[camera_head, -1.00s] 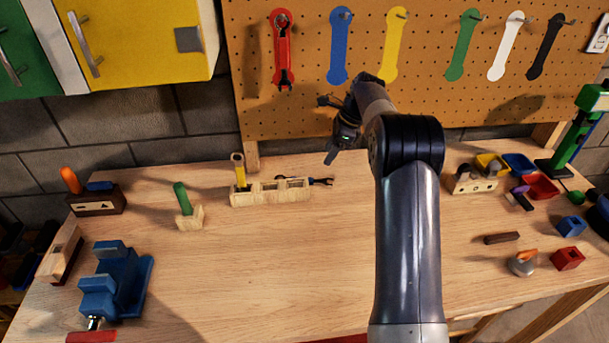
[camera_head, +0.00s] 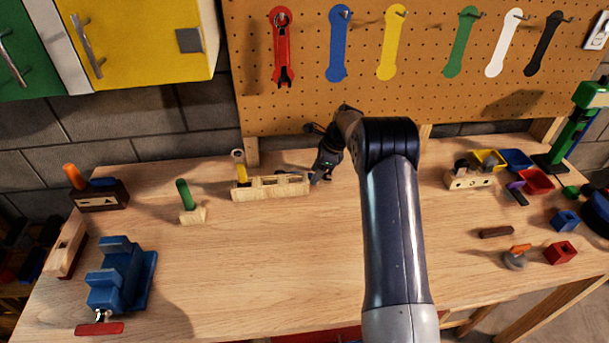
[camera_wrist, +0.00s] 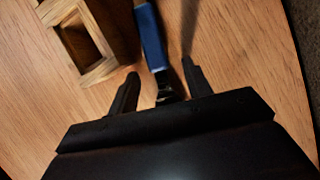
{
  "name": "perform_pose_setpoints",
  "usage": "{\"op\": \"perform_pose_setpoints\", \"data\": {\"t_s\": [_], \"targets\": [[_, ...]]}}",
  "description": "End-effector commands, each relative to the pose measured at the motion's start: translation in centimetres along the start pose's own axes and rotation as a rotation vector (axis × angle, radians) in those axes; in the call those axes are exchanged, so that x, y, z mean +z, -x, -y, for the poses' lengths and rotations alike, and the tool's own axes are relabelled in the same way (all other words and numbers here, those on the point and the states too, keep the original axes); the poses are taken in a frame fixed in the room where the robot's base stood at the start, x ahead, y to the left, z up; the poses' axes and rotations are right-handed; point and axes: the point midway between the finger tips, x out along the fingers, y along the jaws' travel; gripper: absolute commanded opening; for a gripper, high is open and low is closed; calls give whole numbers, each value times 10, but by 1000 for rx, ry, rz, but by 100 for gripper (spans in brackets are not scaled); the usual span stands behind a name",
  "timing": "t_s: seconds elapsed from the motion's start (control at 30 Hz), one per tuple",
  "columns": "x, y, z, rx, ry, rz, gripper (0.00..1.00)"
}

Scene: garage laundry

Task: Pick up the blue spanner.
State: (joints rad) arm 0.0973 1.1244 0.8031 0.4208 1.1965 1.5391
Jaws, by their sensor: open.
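The blue spanner (camera_wrist: 152,40) shows in the wrist view, with a blue handle and a dark metal end. It lies on or just above the wooden bench, beside the wooden block (camera_wrist: 82,45). My gripper (camera_wrist: 158,72) is open, with one finger on each side of the spanner near its dark end. I cannot tell whether either finger touches it. In the head view my gripper (camera_head: 318,177) is low at the right end of the block (camera_head: 270,188) and largely hides the spanner.
A yellow-handled spanner (camera_head: 240,166) stands in the block's left end. A green-handled tool (camera_head: 184,194) in a wooden holder stands to the left, and a blue vise (camera_head: 122,278) at front left. The pegboard (camera_head: 300,105) rises close behind. The middle of the bench is clear.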

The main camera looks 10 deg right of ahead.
Motion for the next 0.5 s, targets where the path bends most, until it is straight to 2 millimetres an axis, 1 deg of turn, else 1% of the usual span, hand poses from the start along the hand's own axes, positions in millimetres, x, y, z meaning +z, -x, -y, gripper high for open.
{"op": "perform_pose_setpoints", "data": {"t_s": [0.07,0.5], "targets": [[0,0,0,0,0,0,47],[0,1,0,0,0,0,11]]}}
